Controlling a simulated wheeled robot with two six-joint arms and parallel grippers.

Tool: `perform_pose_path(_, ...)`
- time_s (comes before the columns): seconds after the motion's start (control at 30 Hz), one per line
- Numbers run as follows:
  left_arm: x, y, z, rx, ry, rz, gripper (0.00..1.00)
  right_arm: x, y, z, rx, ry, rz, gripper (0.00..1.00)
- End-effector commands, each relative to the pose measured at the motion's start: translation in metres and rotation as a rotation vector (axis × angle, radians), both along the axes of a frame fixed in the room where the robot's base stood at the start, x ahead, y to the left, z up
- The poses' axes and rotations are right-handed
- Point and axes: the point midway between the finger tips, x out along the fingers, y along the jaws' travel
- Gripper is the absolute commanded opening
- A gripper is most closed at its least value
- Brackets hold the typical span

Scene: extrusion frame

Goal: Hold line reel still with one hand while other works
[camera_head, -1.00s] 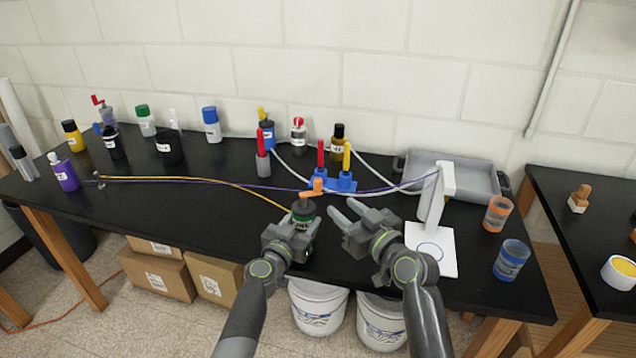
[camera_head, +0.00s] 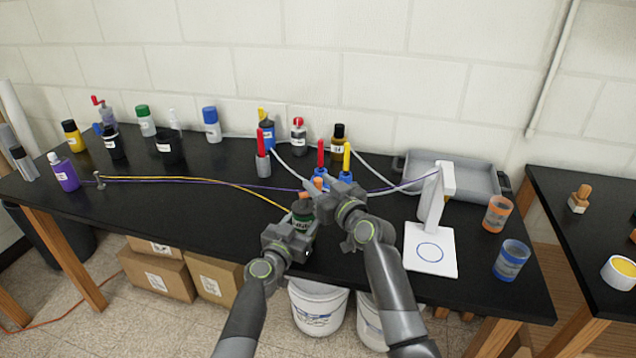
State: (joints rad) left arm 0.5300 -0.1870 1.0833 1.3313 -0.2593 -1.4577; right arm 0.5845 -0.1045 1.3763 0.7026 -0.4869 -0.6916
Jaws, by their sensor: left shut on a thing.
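The line reel (camera_head: 302,207), a small dark green and brown piece, stands near the front edge of the black bench. A yellow line (camera_head: 215,181) runs from the left toward it. My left gripper (camera_head: 302,229) is shut on the reel from the front. My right gripper (camera_head: 328,198) is just right of and above the reel, close to it, in front of the blue valves. Its fingers are partly hidden, so I cannot tell if it is open or touches anything. A purple line (camera_head: 397,188) runs behind both grippers.
Blue valves (camera_head: 346,177) with red and yellow handles stand just behind my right gripper. A white stand (camera_head: 431,250) with a blue ring is to the right, near two cups (camera_head: 511,260). Several bottles (camera_head: 211,126) line the back. The bench's middle left is mostly clear.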

Motion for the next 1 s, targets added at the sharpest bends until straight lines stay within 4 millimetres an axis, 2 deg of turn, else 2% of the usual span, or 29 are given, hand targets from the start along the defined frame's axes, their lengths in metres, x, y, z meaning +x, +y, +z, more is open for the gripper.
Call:
perform_pose_path(0.2,0.0,0.0001,-0.0003,0.0,0.001,0.0,0.26,0.0096,0.0054,-0.0003,-0.001,0.0,0.0,0.37)
perform_pose_path(0.5,0.0,0.0001,-0.0004,0.0,0.001,0.0,0.26,0.0105,0.0058,-0.0002,-0.001,0.0,-0.001,0.37)
perform_pose_path(0.8,-0.0001,0.0,-0.0004,0.0,0.001,0.0,0.26,0.0104,0.0057,-0.0002,-0.001,0.0,-0.001,0.0)
perform_pose_path(1.0,0.0,0.0001,-0.0004,0.0,0.001,0.0,0.26,0.0108,0.0055,-0.0005,-0.002,0.001,0.004,0.0)
